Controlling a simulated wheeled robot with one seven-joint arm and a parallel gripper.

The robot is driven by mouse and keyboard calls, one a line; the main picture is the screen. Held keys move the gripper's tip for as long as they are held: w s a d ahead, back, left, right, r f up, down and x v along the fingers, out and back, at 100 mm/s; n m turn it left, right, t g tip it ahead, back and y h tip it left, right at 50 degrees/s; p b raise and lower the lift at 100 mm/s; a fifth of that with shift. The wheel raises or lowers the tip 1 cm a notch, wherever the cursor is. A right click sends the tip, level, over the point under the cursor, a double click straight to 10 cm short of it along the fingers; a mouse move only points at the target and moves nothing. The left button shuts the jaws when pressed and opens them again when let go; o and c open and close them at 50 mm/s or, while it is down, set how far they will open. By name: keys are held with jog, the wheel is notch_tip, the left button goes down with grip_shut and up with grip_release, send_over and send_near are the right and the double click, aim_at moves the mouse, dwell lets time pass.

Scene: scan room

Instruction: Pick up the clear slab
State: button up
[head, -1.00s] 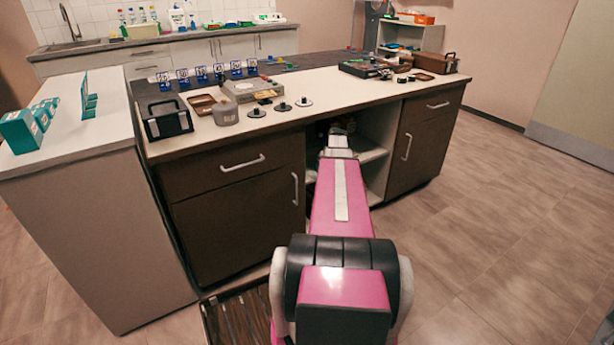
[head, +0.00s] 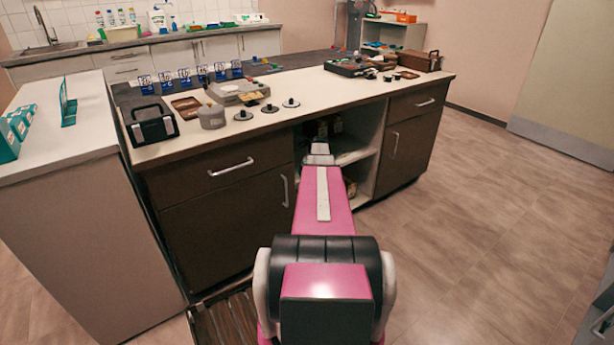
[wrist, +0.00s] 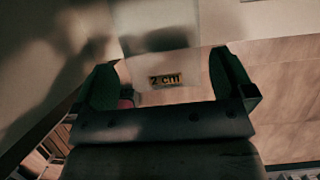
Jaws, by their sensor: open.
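A clear slab with a gold "2 cm" label (wrist: 165,80) shows in the wrist view, between and just beyond the two fingers of my gripper (wrist: 163,84). Its see-through edges are hard to make out. The dark green fingers stand wide apart, one on each side of the label, and I see no clear contact. In the head view my pink arm reaches toward the open shelf bay of the island cabinet (head: 232,215). I cannot make out the slab or the fingertips there.
The open bay has an inner shelf (head: 352,152) and lies between brown doors and drawers. The countertop above carries a black case (head: 152,125), a grey device (head: 238,92) and several small discs. A white side counter (head: 70,135) stands at left. The floor at right is clear.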

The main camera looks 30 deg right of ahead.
jog(key=x, duration=0.3)
jog(key=shift+f, duration=0.1)
jog(key=c, duration=0.8)
jog(key=shift+d+r, duration=0.25)
jog(key=shift+r, duration=0.3)
jog(key=r, duration=0.6)
jog(key=shift+w+d+r, duration=0.1)
jog(key=shift+d, duration=0.25)
jog(key=d, duration=0.6)
jog(key=w+d, duration=0.1)
jog(key=d, duration=1.1)
jog(key=shift+w, duration=0.25)
jog(key=shift+s+d, duration=0.1)
jog(key=shift+d, duration=0.3)
